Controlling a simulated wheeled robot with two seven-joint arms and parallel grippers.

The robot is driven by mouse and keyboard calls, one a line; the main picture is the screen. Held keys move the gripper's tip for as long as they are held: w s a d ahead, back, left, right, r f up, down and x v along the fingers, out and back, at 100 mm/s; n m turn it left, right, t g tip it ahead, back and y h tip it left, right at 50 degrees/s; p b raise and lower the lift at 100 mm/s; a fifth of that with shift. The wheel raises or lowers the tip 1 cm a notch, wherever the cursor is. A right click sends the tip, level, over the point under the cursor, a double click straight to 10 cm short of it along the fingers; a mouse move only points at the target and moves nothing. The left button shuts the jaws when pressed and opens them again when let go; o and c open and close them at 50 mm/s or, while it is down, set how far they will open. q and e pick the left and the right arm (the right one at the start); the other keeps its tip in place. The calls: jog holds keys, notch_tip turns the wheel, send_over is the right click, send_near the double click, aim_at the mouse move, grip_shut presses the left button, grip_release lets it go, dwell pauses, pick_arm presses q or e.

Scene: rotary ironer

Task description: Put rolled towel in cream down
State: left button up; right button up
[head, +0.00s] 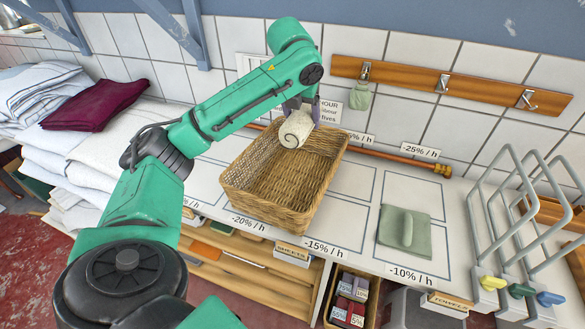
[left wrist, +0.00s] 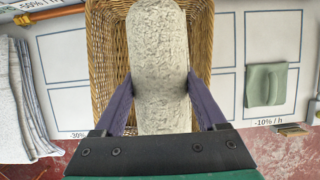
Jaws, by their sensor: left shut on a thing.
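The cream rolled towel (head: 296,128) shows its spiral end in the head view. My left gripper (head: 300,106) is shut on it and holds it at the back part of the wicker basket (head: 250,187). In the left wrist view the towel (left wrist: 157,60) stands between the two purple fingers of the left gripper (left wrist: 160,85), with the basket (left wrist: 103,50) around and behind it. I cannot tell whether the towel touches the basket. The basket looks empty otherwise. My right gripper is not in view.
A green folded cloth with a handle-like ridge (head: 405,228) lies right of the basket. A grey metal rack (head: 520,215) stands at the far right. Folded linens (head: 45,90) and a maroon cloth (head: 95,105) are piled at left. A copper pipe (head: 395,158) runs behind the basket.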

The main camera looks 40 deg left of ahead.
pick_arm(q)
send_over(301, 181)
jog(key=s, duration=0.2)
notch_tip(301, 181, down, 10)
jog(key=f, duration=0.6)
jog(key=f+p, duration=0.1)
jog(key=f, duration=0.1)
jog(key=shift+w+d+f, duration=0.3)
jog(key=shift+f, duration=0.25)
jog(key=o, duration=1.4)
jog(key=shift+c, duration=0.2)
jog(key=shift+r, duration=0.2)
jog(key=v, duration=1.1)
jog(key=shift+s+r, duration=0.2)
jog(key=shift+r, duration=0.05)
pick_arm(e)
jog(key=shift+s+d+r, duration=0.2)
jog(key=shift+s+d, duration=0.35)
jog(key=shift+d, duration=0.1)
